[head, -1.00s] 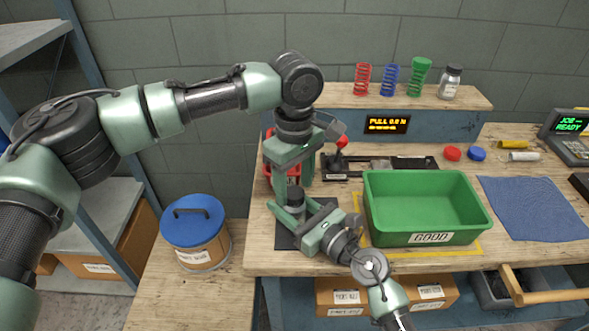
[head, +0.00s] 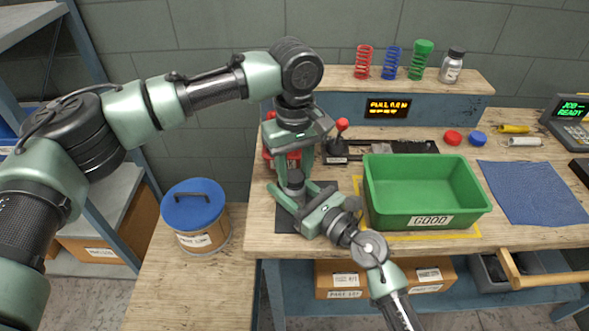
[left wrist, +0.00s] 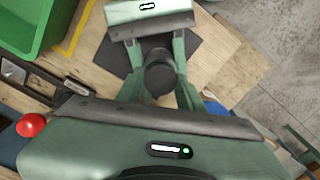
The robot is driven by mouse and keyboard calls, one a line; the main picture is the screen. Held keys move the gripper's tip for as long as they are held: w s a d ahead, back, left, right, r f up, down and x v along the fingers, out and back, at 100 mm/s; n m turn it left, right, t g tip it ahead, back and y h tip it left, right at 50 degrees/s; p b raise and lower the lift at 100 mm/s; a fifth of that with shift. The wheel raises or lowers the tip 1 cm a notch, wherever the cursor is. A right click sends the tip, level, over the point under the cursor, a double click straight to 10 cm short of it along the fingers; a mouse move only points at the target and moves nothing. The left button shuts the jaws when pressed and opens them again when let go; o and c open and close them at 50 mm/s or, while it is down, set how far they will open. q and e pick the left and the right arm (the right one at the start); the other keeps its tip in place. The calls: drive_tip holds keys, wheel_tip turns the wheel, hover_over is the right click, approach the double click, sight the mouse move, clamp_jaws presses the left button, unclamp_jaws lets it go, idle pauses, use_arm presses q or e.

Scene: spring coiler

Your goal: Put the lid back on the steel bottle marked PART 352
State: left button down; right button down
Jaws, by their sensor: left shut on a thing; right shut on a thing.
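The steel bottle is mostly hidden between the fingers of my right gripper (head: 290,196), which is shut on it above the dark mat (head: 286,222); its marking is not readable. A dark round lid (head: 295,178) shows at the bottle's top. In the left wrist view the lid (left wrist: 160,76) appears between the fingers of my left gripper (left wrist: 160,92). My left gripper (head: 295,184) comes down from above and is shut on the lid. I cannot tell whether the lid is seated. My right gripper also shows in that view (left wrist: 156,56).
A green GOOD tray (head: 380,212) stands close to the right of the grippers. A red-knobbed fixture (head: 336,150) is behind them. A blue-lidded tub (head: 194,212) stands at the left. A blue cloth (head: 535,190) lies at the right.

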use_arm(q)
drive_tip(key=m, duration=0.6)
drive_tip(key=shift+m, duration=0.4)
drive_tip(key=m, duration=0.8)
drive_tip(key=shift+f, duration=0.1)
drive_tip(key=m, duration=0.4)
drive_tip(key=shift+m, duration=0.3)
drive_tip(key=m, duration=0.8)
drive_tip(key=shift+w, duration=0.1)
drive_tip(key=m, duration=0.3)
drive_tip(key=shift+m, duration=0.3)
drive_tip(key=c, duration=0.8)
unclamp_jaws()
